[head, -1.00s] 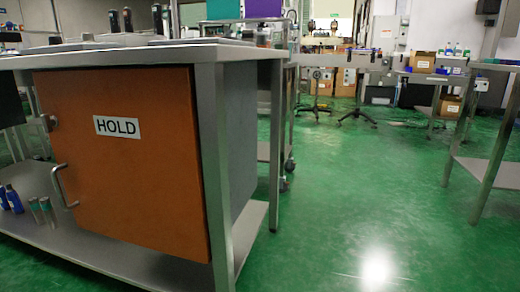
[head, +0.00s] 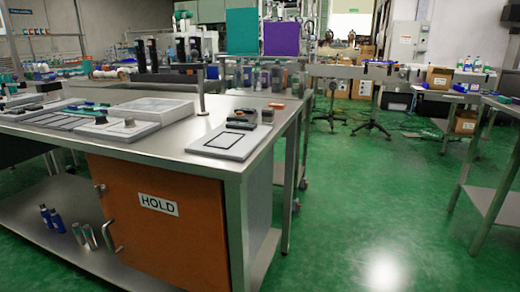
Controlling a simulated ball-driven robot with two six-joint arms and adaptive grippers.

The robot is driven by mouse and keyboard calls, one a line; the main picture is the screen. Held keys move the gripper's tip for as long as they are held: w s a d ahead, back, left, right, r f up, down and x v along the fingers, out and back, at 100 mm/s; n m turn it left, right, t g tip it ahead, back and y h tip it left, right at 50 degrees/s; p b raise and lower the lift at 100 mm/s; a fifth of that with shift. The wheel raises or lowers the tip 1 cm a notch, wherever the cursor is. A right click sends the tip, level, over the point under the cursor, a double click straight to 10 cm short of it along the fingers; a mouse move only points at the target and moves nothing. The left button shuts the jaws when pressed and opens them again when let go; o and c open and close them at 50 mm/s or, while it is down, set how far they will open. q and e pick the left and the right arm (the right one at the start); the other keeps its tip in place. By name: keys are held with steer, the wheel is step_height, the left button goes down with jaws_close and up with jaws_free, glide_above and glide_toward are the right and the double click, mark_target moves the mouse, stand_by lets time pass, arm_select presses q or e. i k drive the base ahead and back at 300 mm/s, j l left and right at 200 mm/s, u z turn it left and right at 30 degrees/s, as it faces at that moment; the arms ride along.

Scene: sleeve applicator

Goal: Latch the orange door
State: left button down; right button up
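The orange door (head: 178,240) is on the cabinet under the metal workbench at the left of the head view. It carries a white HOLD label (head: 158,204) and has a metal bar handle (head: 110,237) near its left edge. A small metal latch piece (head: 100,190) shows at the door's upper left edge; whether it is engaged is too small to tell. The door looks flush with the cabinet front. Neither of my grippers is in view.
The green floor (head: 345,200) is open to the right, up to another metal table (head: 497,190).

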mark_target(100, 190)
steer(key=u, duration=1.25)
